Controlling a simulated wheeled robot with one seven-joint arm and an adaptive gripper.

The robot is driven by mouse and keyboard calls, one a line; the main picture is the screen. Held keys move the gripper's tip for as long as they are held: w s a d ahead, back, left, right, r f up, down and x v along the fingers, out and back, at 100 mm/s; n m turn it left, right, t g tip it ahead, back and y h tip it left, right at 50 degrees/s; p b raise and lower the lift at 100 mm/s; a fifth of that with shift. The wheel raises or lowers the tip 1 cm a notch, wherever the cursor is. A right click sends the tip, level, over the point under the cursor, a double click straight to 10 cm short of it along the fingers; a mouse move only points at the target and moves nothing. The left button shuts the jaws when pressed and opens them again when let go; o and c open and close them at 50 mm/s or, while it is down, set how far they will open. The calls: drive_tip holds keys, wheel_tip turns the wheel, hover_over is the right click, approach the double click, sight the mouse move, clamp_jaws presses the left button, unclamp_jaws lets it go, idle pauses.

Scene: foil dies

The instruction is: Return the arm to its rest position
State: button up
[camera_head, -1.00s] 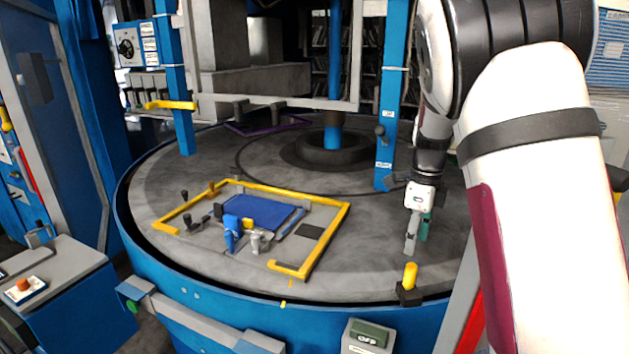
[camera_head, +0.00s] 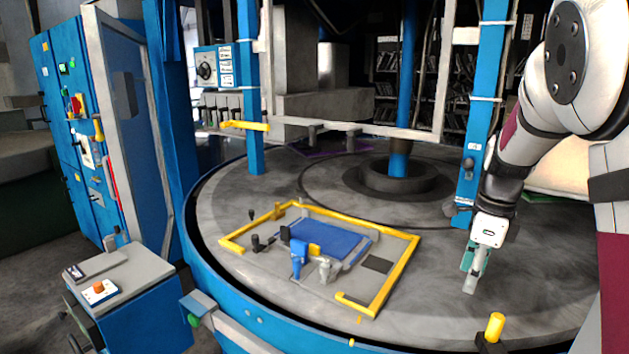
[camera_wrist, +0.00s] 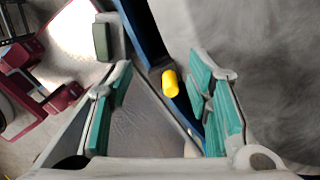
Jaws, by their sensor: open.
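My gripper (camera_head: 473,268) hangs from my white arm over the right part of the grey round table (camera_head: 440,315) in the head view, pointing down. In the wrist view my gripper (camera_wrist: 160,105) shows its two teal-padded fingers wide apart, with nothing held between them. A yellow peg (camera_wrist: 170,83) shows beyond the gap between the fingers, by the table's blue rim. In the head view the yellow peg (camera_head: 495,326) stands at the table's front edge, below and right of my gripper, apart from it.
A yellow frame (camera_head: 400,268) with a blue plate (camera_head: 325,238) lies on the table, left of my gripper. A blue post (camera_head: 483,110) rises behind my gripper. A blue control box (camera_head: 130,310) stands at the lower left. The table between frame and gripper is clear.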

drive_tip(key=s+a+r+n+t, duration=0.1)
drive_tip(key=s+a+r+n, duration=0.3)
drive_tip(key=s+r+n, duration=0.15)
drive_tip(key=s+a+r+n+t, duration=0.1)
drive_tip(key=s+a+r+n, duration=0.3)
drive_tip(key=s+n, duration=0.3)
drive_tip(key=s+a+n+t, duration=0.2)
drive_tip(key=s+a+n, duration=0.2)
drive_tip(key=s+n, duration=0.8)
drive_tip(key=shift+s+r+t+h, duration=0.3)
drive_tip(key=shift+t, duration=0.1)
